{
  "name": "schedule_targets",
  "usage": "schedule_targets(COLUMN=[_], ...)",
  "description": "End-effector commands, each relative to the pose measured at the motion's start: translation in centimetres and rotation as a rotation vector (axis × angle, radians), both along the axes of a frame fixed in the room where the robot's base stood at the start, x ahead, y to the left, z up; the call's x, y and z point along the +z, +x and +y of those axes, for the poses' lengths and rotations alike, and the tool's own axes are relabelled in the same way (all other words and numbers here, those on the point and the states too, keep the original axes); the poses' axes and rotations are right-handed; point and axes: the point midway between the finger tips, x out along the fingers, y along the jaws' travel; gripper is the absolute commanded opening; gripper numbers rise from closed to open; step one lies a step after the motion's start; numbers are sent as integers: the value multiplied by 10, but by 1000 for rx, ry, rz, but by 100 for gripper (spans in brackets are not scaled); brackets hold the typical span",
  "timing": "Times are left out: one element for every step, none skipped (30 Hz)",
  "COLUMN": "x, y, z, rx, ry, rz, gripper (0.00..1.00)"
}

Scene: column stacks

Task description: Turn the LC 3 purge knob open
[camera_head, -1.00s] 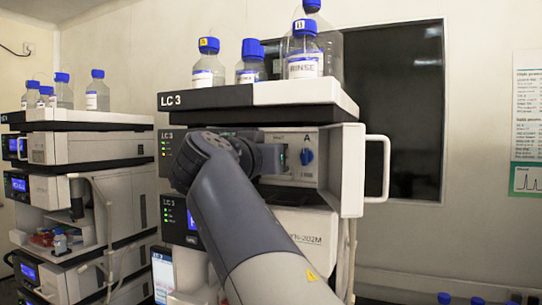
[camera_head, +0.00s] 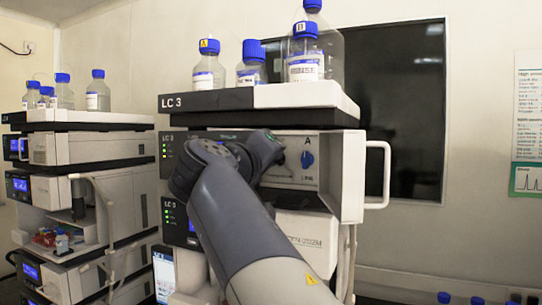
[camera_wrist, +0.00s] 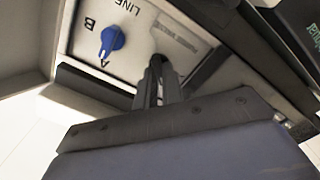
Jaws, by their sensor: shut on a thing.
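The LC 3 stack (camera_head: 205,99) stands in the middle of the head view, its pump panel (camera_head: 298,177) exposed behind my arm. My gripper (camera_head: 279,152) is at the panel, left of a blue selector knob (camera_head: 307,159) marked A and LINE. In the wrist view, my gripper's fingers (camera_wrist: 158,82) are closed on a small dark purge knob (camera_wrist: 157,61). Most of the knob is hidden between the fingertips, so its angle cannot be read. The blue knob (camera_wrist: 112,38) is to the left there, clear of the fingers, its pointer towards A.
A white frame handle (camera_head: 386,175) sticks out at the stack's right side. Blue-capped bottles (camera_head: 304,68) stand on top. Another instrument stack (camera_head: 90,148) is at the left, and a dark screen (camera_head: 412,110) is on the wall behind.

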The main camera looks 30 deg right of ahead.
Motion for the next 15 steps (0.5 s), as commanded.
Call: schedule_targets(x=[2, 2, 1, 1, 1, 1, 1, 1, 1, 1, 1, 1, 1, 1, 1], y=[0, 0, 0, 1, 1, 1, 1, 1, 1, 1, 1, 1, 1, 1, 1], z=[0, 0, 1, 1, 1, 1, 1, 1, 1, 1, 1, 1, 1, 1, 1], rx=[1, 1, 1, 1, 1, 1, 1, 1, 2, 2, 2, 2, 2, 2, 2], ry=[-26, -44, -67, -85, -103, -126, -144, -160, -184, -201, -217, -238, -254, -269, -288], rz=[34, 56, 86, 109, 133, 162, 185, 206, 235, 257, 278, 305, 325, 343, 368], gripper=[0, 0, 0, 0, 0, 0, 0, 0, 0, 0, 0, 0, 0, 0, 0])
